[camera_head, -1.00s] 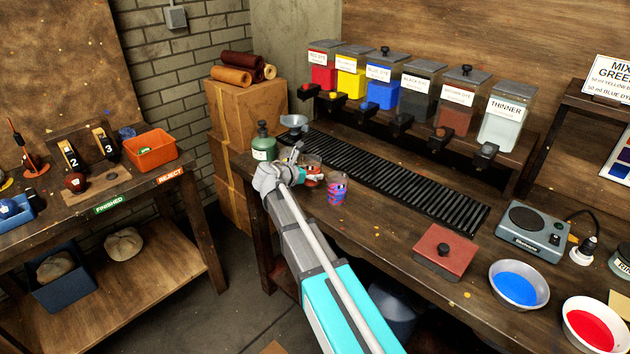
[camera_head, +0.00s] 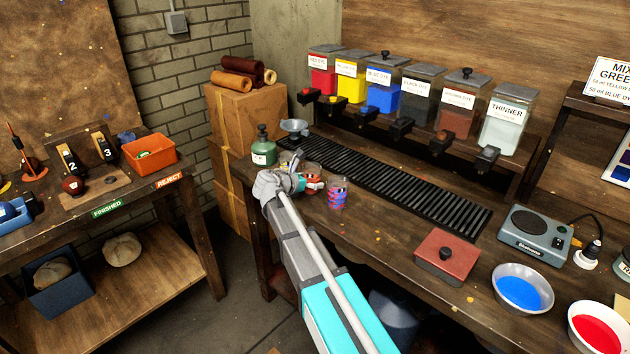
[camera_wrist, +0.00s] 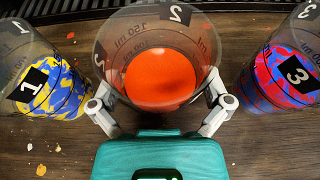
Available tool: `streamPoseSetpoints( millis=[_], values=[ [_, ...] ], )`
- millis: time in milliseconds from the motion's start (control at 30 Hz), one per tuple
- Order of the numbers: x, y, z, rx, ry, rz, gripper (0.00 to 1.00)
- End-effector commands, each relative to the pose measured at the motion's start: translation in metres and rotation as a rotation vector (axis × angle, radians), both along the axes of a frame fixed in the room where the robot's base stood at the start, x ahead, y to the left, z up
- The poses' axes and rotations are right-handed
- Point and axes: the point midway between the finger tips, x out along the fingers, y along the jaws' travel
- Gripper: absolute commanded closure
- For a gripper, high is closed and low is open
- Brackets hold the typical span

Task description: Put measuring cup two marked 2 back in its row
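Measuring cup two (camera_wrist: 160,70), clear with a "2" label and orange at its bottom, stands between my gripper's fingers (camera_wrist: 160,108) in the wrist view. The fingers appear to press on its two sides. In the head view, my gripper (camera_head: 303,184) is at the cup (camera_head: 314,185), near the bench's front edge and partly covering it. Cup one (camera_wrist: 45,85), marked 1 with yellow and blue patches, is at the left. Cup three (camera_wrist: 290,75), marked 3 with red and blue patches, is at the right; it also shows in the head view (camera_head: 338,193). I cannot tell whether cup two's base touches the bench.
A green bottle (camera_head: 263,148) stands behind my gripper at the left. A black ribbed grate (camera_head: 400,185) runs behind the cups, below several dye dispensers (camera_head: 382,92). A red lidded box (camera_head: 446,252) and a scale (camera_head: 532,232) are to the right. Bench between cup three and the box is clear.

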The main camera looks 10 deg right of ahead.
Motion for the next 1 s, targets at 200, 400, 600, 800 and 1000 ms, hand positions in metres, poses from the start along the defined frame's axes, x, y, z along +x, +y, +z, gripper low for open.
streamPoseSetpoints(
  millis=[200, 400, 600, 800, 1000],
  values=[
    [0.0, 0.0, 0.0, 0.0, 0.0, 0.0, 0.0],
    [0.0, 0.0, 0.003, 0.0, 0.0, 0.0, 0.0],
    [-0.008, 0.01, 0.01, 0.0, -0.001, 0.002, 0.0],
    [-0.024, 0.031, 0.022, -0.001, 0.0, 0.002, 0.0],
    [-0.042, 0.056, 0.035, 0.0, -0.001, 0.002, 0.0]
  ],
)
